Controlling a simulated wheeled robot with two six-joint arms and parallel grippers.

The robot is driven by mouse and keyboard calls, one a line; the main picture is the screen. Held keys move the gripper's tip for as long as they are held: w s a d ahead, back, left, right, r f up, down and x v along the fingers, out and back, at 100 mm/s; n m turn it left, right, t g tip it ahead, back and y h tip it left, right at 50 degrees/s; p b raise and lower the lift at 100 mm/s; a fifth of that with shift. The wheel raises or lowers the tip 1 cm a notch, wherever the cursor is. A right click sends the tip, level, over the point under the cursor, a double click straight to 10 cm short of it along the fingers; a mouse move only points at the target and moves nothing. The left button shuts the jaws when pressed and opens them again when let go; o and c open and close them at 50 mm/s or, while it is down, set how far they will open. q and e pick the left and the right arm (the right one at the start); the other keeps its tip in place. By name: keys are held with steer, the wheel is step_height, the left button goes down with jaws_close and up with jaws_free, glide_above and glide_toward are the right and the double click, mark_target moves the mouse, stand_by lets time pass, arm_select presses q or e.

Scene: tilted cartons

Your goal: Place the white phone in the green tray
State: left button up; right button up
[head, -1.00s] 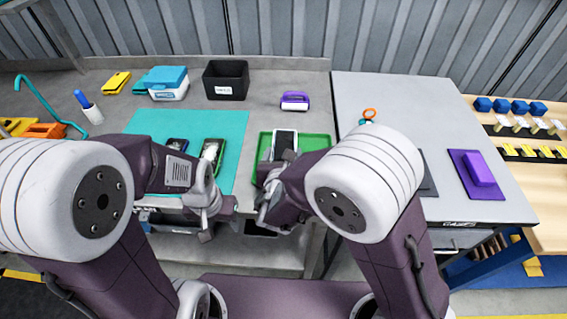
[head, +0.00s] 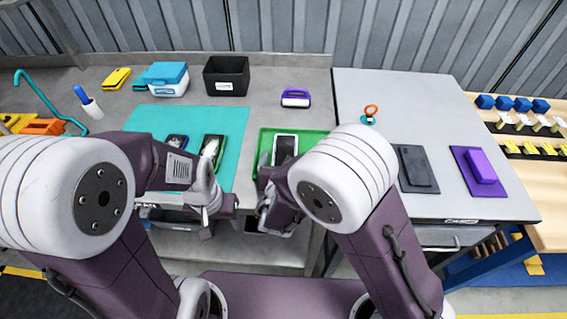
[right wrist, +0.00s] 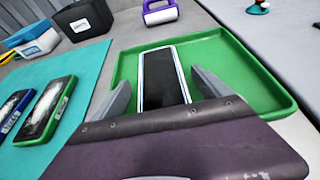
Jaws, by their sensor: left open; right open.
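The white phone (head: 285,147), with a dark screen and white edges, lies in the green tray (head: 320,138). In the right wrist view the phone (right wrist: 163,78) rests on the floor of the tray (right wrist: 225,60). My right gripper (right wrist: 160,95) is open; its two fingers are apart on either side of the phone's near part in the picture, and no contact shows. In the head view my right gripper (head: 268,212) is at the tray's near edge. My left gripper (head: 225,210) is open at the front of the teal mat, and nothing shows in it.
Phones in green (head: 212,150) and blue (head: 176,143) cases lie on the teal mat (head: 185,120). A black bin (head: 227,77), a blue-lidded box (head: 166,80) and a purple-handled item (head: 295,98) stand behind. The grey table (head: 420,105) is right of the tray.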

steer(key=p+v, duration=0.1)
steer(key=v, duration=1.1)
steer(key=shift+r, duration=0.1)
steer(key=shift+d, duration=0.1)
